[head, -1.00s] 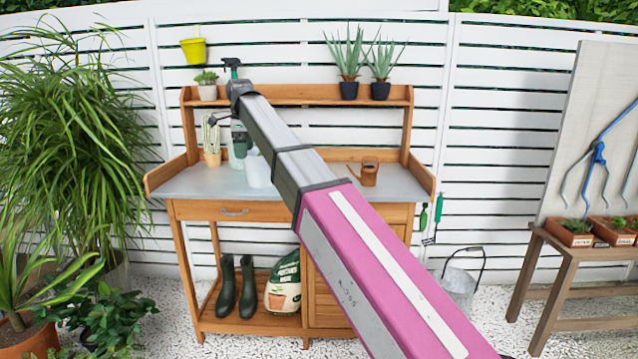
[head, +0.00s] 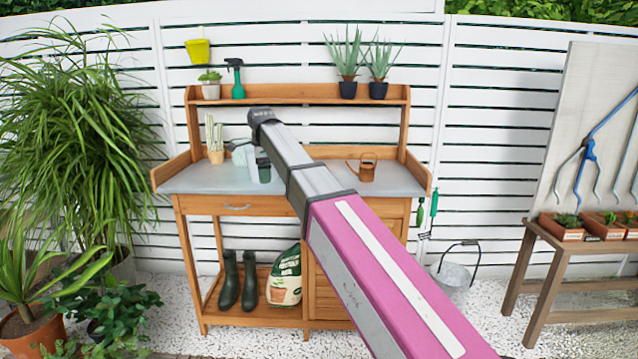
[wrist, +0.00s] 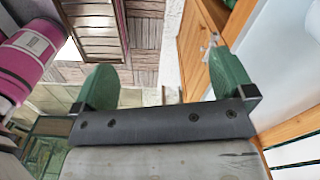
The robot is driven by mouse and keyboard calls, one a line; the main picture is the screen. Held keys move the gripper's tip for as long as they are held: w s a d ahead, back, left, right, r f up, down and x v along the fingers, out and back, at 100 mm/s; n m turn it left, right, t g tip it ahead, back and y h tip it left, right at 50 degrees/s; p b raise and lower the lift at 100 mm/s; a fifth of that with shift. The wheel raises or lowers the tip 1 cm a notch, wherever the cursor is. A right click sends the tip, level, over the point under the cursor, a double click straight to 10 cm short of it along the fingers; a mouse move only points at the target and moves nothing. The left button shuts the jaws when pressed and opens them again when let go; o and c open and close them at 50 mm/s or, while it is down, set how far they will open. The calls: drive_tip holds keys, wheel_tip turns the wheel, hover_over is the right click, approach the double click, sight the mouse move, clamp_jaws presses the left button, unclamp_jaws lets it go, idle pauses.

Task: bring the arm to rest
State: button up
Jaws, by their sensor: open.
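My arm, pink and grey, reaches from the lower right of the head view up over the potting bench (head: 400,181). Its grey wrist is in front of the upper shelf's left half. My gripper (wrist: 165,85) shows in the wrist view as two green fingers set well apart, with nothing between them. In the head view a small dark green shape below the wrist appears to be a finger, partly hidden by the arm. A pale object (head: 243,152) is beside it; I cannot tell how far apart they are.
A copper watering can (head: 367,172) and a potted cactus (head: 216,155) stand on the bench top. A green spray bottle (head: 237,88) and potted plants line the shelf. Boots (head: 230,283) and a soil bag (head: 285,279) sit below. A bucket (head: 452,280) stands right.

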drive_tip(key=s+d+f+n, duration=0.2)
drive_tip(key=d+f+n, duration=0.2)
drive_tip(key=d+f, duration=0.75)
drive_tip(key=s+d+f+n, duration=0.35)
drive_tip(key=d+f, duration=0.55)
drive_tip(key=f, duration=0.5)
drive_tip(key=s+d+f+n, duration=0.8)
drive_tip(key=s+d+f, duration=0.6)
drive_tip(key=d+f, duration=0.2)
drive_tip(key=shift+d, duration=0.25)
